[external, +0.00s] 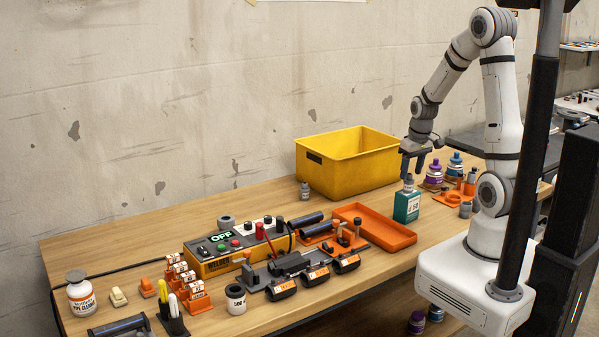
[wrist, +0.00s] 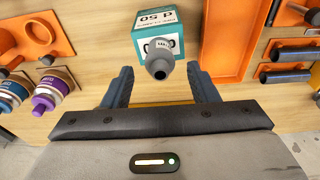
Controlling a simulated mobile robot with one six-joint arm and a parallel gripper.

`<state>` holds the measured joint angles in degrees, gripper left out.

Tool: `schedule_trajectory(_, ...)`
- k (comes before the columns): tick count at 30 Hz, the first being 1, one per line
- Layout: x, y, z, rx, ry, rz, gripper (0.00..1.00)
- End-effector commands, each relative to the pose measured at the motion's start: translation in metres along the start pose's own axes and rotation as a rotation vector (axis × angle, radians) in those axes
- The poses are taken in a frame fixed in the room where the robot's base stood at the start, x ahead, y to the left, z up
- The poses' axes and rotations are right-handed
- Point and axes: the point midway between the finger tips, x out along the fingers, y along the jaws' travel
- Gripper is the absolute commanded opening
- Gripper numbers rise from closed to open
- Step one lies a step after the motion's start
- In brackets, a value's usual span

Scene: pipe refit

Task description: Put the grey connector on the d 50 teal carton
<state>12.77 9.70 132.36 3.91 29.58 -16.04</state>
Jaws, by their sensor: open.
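The teal carton (external: 406,207), with a white label reading d 50, stands upright on the bench right of centre; it also shows at the top of the wrist view (wrist: 140,42). A grey connector (external: 408,184) appears to stand upright on the carton's top; in the wrist view the connector (wrist: 159,66) lies between the spread fingers. My gripper (external: 411,172) is just above it, pointing down. In the wrist view my gripper (wrist: 161,75) is open, with a gap on both sides of the connector.
A yellow bin (external: 350,175) stands behind to the left. An orange tray (external: 384,236) lies left of the carton. Purple and blue-capped bottles (external: 433,173) and an orange holder (external: 446,198) stand to its right. Another grey fitting (external: 304,191) stands before the bin.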

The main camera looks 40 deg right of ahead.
Motion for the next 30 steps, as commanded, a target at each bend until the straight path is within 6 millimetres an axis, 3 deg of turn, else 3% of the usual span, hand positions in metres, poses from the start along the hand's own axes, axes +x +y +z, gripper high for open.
schedule_trajectory(6, -0.045, 0.0, -0.001, 0.0, 0.005, 0.001, 0.53)
schedule_trajectory(17, -0.085, -0.008, 0.007, -0.003, 0.01, 0.002, 0.53)
schedule_trajectory(24, -0.13, -0.05, 0.058, -0.009, 0.063, 0.007, 0.53)
schedule_trajectory(30, -0.15, -0.072, 0.103, -0.004, 0.1, 0.005, 0.53)
